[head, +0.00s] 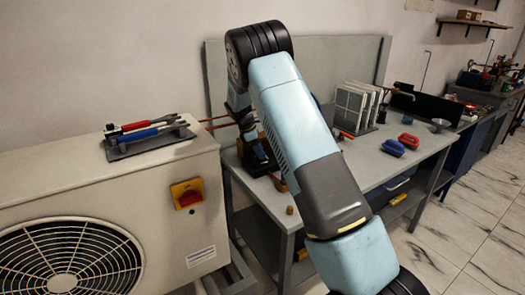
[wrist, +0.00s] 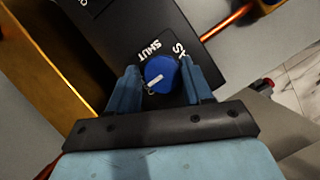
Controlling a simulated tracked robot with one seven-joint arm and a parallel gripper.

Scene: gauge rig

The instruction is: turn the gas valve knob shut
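The gas valve knob (wrist: 161,73) is round and blue with a white pointer line, on a black panel (wrist: 125,28) in the wrist view. The word SHUT is printed above the knob, with another partly hidden label to its right. The pointer line lies slanted, its outer end toward the lower left, away from SHUT. My gripper (wrist: 163,80) has one blue finger on each side of the knob. Narrow gaps seem to show on both sides, so the fingers look open around it. In the head view my arm hides the knob.
A copper pipe (wrist: 235,20) runs by the panel, and an orange-brown block (wrist: 62,55) is at left. In the head view the bench (head: 395,165) bears a plate rack (head: 357,108) and red and blue items. A fan unit (head: 140,180) with a red switch (head: 188,196) stands at left.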

